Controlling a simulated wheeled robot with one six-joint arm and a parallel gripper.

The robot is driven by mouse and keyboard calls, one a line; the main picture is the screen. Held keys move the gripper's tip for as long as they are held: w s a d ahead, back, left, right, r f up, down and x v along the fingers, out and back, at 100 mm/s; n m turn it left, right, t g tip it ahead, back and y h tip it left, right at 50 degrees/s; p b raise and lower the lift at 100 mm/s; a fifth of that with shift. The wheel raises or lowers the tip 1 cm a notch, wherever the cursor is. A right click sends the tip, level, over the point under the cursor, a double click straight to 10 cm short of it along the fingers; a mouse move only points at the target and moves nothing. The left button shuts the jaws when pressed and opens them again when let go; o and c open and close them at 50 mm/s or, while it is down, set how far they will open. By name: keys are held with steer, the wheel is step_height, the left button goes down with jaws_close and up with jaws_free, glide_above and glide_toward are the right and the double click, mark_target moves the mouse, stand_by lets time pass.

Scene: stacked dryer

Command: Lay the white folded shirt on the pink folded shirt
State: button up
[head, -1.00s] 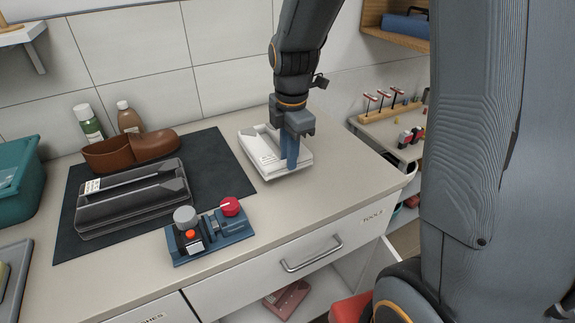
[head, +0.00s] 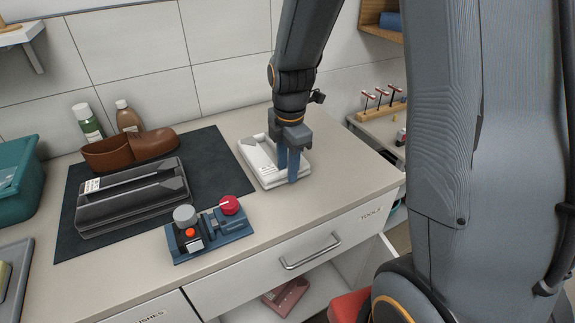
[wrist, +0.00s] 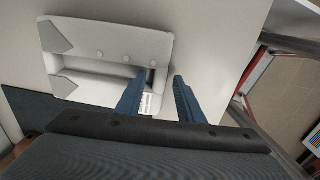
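The white folded shirt (head: 258,158) lies flat on the counter, right of the dark mat. It also shows in the wrist view (wrist: 95,52), with its collar side to the left. My gripper (head: 289,178) points down at the shirt's right end. In the wrist view its two blue fingers (wrist: 164,78) stand apart, one over the shirt and one just beyond its edge. Whether they touch the shirt I cannot tell.
A blue device with a red knob (head: 211,232) stands at the counter's front. The drawer marked TOOLS (head: 290,262) is above the open lower shelf. A red object (head: 347,306) stands right of the shelf.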

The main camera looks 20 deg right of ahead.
steer(key=shift+r, duration=0.1)
step_height(320, 180, up, 12)
steer(key=b, duration=0.2)
steer(key=s+f+m, duration=0.3)
steer(key=s+m, duration=0.1)
steer(key=m, duration=0.2)
steer(key=s+d+f+m, duration=0.1)
steer(key=s+f+m, duration=0.2)
steer(key=m, duration=0.3)
steer(key=s+f+m, duration=0.4)
steer(key=m, duration=0.3)
steer(key=shift+s+d+f, duration=0.25)
steer(key=shift+s+d, duration=0.05)
steer(key=shift+d, duration=0.1)
steer(key=shift+s+f+m, duration=0.25)
steer(key=shift+s+m, duration=0.05)
steer(key=shift+m, duration=0.3)
steer(key=shift+c, duration=0.4)
steer(key=shift+s, duration=0.15)
